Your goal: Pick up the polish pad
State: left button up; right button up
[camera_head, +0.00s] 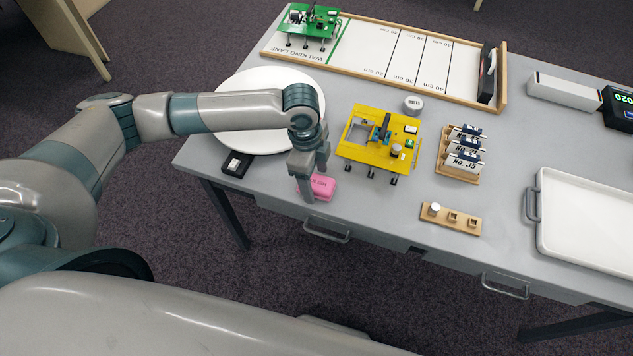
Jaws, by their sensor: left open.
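A small pink block (323,186) with dark lettering on top, which looks like the polish pad, lies near the front edge of the grey table. Its lettering is too small to read surely. My left gripper (312,181) points down at the pad and is open. One finger stands at the pad's left side and hides part of it; the other is at its far side. I cannot tell whether either finger touches it. My right gripper is not in view.
A white round plate (262,88) lies under my left forearm. A black box (237,164) sits left of the pad. A yellow walker board (358,155) stands close on the right, with a wooden peg strip (462,220) and white tray (580,255) further right. Table front between is clear.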

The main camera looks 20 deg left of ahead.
pick_arm(q)
jog(key=shift+f, duration=0.35)
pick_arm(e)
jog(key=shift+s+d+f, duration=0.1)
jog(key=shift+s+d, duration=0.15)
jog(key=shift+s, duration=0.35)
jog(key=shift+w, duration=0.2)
pick_arm(q)
jog(key=c, duration=1.1)
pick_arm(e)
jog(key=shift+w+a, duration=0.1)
pick_arm(q)
jog(key=shift+c, duration=0.2)
jog(key=shift+r, duration=0.15)
